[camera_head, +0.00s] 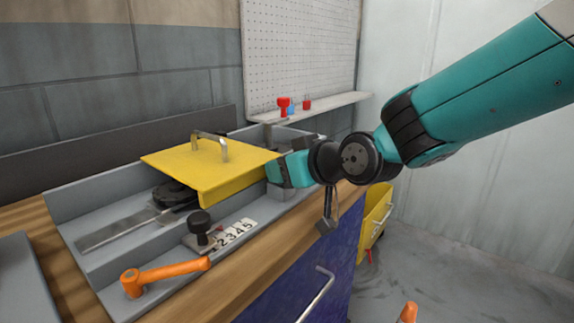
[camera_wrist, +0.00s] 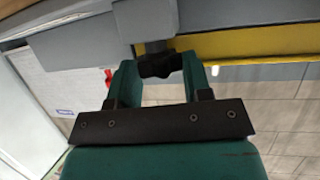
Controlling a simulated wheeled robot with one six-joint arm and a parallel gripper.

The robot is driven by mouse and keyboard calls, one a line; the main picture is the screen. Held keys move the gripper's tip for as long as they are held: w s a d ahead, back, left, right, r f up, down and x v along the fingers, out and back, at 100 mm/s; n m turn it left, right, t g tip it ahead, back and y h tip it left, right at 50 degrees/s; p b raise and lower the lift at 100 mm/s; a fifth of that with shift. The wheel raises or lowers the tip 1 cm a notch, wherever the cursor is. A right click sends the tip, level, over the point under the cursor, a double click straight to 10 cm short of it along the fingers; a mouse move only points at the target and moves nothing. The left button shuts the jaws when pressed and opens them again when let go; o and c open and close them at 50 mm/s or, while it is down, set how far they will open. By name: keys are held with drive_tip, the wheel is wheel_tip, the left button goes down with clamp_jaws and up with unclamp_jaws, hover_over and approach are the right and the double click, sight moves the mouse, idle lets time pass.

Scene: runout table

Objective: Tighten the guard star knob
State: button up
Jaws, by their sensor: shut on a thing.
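The guard is a yellow plate (camera_head: 205,165) with a grey bar handle on top, lying over the grey runout trough. Its yellow edge (camera_wrist: 250,45) also crosses the top of the wrist view. The black star knob (camera_wrist: 158,64) sits on a grey stem beside that edge. My gripper (camera_wrist: 156,78) has one green finger on each side of the knob and is shut on it. In the head view my gripper (camera_head: 280,170) is at the guard's right end and hides the knob.
A second black knob (camera_head: 201,224) stands by a 2345 number strip (camera_head: 236,233). An orange lever (camera_head: 160,274) lies at the front of the trough. Red and blue items (camera_head: 284,105) sit on the back shelf. A yellow bin (camera_head: 374,213) stands right of the bench.

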drive_tip(key=o, duration=0.9)
drive_tip(key=shift+o, duration=0.2)
drive_tip(key=v, duration=1.7)
drive_tip(key=shift+s, duration=0.2)
drive_tip(key=shift+d, duration=0.1)
